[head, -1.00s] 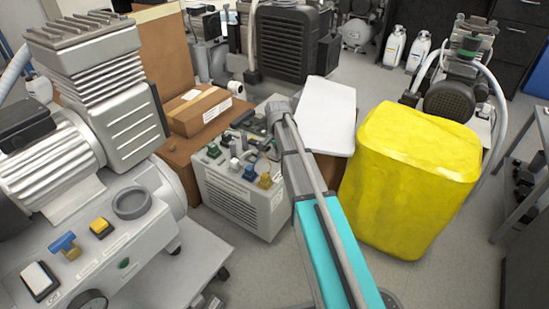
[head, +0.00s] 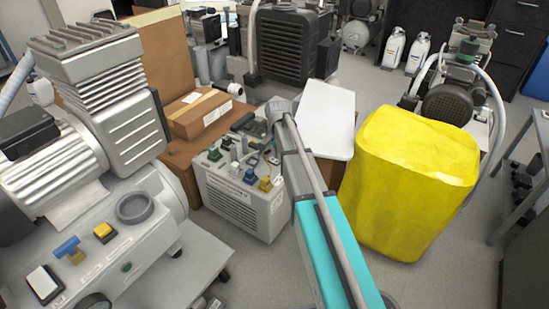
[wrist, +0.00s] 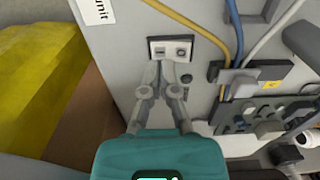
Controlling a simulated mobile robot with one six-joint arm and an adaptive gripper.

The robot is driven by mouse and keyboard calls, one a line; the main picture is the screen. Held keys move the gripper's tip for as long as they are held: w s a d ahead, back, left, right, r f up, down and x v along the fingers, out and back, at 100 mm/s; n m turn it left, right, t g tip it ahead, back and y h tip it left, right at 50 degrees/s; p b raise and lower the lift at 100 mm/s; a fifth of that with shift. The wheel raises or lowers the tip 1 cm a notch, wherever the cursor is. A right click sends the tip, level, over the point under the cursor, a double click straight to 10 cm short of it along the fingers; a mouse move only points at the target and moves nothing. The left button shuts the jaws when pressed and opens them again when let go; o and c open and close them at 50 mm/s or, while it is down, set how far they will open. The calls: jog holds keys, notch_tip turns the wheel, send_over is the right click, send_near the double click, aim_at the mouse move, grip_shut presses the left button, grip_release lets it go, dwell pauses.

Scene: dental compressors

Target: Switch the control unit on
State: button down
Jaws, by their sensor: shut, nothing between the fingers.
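In the wrist view a grey panel (wrist: 125,60) carries a cut-off label ending in "unit" (wrist: 97,10); I take it as the control unit. A small switch plate (wrist: 171,48) with two light elements sits on it. My gripper (wrist: 163,70) is shut and empty, its tips just below the plate's lower edge in the picture. I cannot tell whether they touch the panel. In the head view a grey box (head: 240,210) with coloured fittings on top, probably the same unit, stands left of my arm. My gripper is hidden there behind my arm.
Yellow and blue cables (wrist: 232,35) and a block of connectors (wrist: 265,120) lie right of the switch plate. A yellow container (head: 405,185) stands right of my arm, beside a white slab (head: 326,120). A large compressor (head: 75,150) fills the left.

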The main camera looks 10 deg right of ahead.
aim_at(277, 161)
jog(key=shift+r+p, duration=2.2)
jog(key=shift+r, duration=0.25)
jog(key=shift+r, duration=0.1)
